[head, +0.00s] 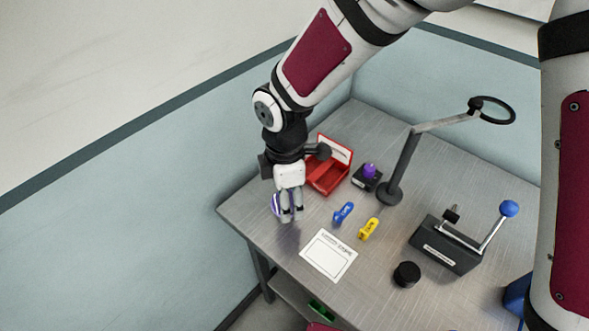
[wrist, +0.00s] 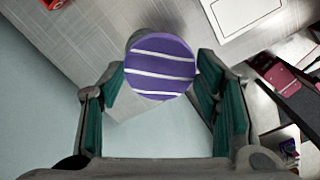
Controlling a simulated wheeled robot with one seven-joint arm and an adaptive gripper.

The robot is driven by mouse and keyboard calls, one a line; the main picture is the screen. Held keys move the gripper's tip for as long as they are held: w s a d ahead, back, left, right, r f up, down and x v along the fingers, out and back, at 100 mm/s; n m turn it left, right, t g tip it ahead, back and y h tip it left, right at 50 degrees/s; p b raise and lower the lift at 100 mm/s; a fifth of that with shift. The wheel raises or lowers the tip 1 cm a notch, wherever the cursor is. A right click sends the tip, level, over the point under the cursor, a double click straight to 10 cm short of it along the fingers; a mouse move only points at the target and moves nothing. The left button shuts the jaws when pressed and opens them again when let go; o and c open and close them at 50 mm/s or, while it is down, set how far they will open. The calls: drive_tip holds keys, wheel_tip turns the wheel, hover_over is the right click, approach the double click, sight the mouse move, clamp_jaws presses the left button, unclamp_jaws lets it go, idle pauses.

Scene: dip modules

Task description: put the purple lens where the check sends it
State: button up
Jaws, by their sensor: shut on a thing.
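The purple lens (wrist: 160,68) is a round purple disc with white stripes, seen face-on in the wrist view. My gripper (wrist: 163,88) is shut on it, with teal-padded fingers on either side. In the head view the lens (head: 276,204) shows as a purple and white edge beside the fingers. My gripper (head: 287,216) points down near the table's left edge, left of the white card; its exact height above the table is hard to tell.
The grey table (head: 300,215) holds a red open box (head: 323,176), a small black block with a purple knob (head: 368,172), a ring-topped stand (head: 398,175), blue (head: 343,212) and yellow (head: 369,229) pieces, a white card (head: 329,256), a black cylinder (head: 406,274) and a blue-knobbed lever device (head: 447,245).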

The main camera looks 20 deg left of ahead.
drive_tip(key=shift+w+a, duration=0.4)
drive_tip(key=shift+w, duration=0.15)
drive_tip(key=shift+w+a+f+p, duration=0.1)
drive_tip(key=shift+w+f+p, duration=0.15)
drive_tip(key=shift+f, duration=0.7)
drive_tip(key=shift+w+a+f+p, duration=0.1)
drive_tip(key=shift+f+p, duration=0.1)
drive_tip(key=shift+f, duration=0.7)
drive_tip(key=shift+f, duration=0.2)
drive_tip(key=o, duration=1)
wheel_tip(320, 180, up, 12)
drive_tip(key=b, duration=0.1)
drive_tip(key=shift+r, duration=0.2)
drive_tip(key=shift+d, duration=0.1)
